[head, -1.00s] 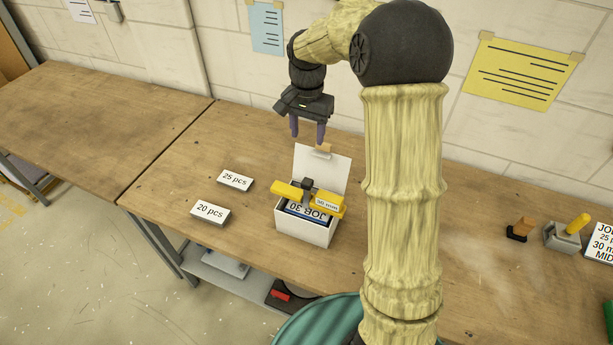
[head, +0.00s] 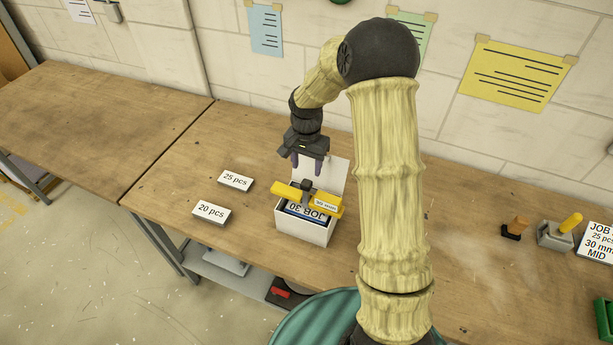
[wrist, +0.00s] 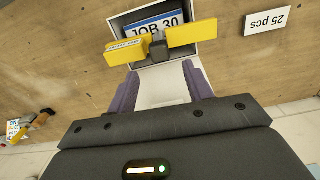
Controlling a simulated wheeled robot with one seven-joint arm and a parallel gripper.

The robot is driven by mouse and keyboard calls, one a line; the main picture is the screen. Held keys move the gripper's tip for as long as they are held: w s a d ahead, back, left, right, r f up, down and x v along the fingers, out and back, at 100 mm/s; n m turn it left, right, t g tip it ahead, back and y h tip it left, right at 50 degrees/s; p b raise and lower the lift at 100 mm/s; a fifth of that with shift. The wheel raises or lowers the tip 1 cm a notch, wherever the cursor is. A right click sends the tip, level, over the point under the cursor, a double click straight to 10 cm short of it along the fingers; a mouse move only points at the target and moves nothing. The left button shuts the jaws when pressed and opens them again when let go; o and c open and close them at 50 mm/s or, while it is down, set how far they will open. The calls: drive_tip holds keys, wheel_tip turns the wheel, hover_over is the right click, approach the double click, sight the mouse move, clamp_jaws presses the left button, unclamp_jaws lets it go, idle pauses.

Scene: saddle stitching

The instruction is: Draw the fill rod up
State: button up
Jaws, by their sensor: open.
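A white box (head: 301,229) stands on the bench with a blue "JOB 30" card (head: 301,210) in it. A yellow bar (head: 287,190) labelled "30 mm", with a dark block (wrist: 158,47) at its middle, lies across the top. A white upright panel (head: 336,172) rises behind. My gripper (head: 307,168) is open above the back of the box, fingers pointing down. In the wrist view the panel (wrist: 162,88) shows between the fingers, with no grip visible. I cannot single out a fill rod by name; the panel's top is partly hidden by my gripper.
Signs "25 pcs" (head: 235,181) and "20 pcs" (head: 211,212) stand left of the box. The bench (head: 165,180) is otherwise largely clear.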

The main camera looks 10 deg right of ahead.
sight(307, 182)
wheel_tip(307, 182, down, 7)
drive_tip(key=shift+r+p, duration=0.1)
drive_tip(key=shift+p, duration=0.85)
drive_tip(key=shift+c, duration=0.4)
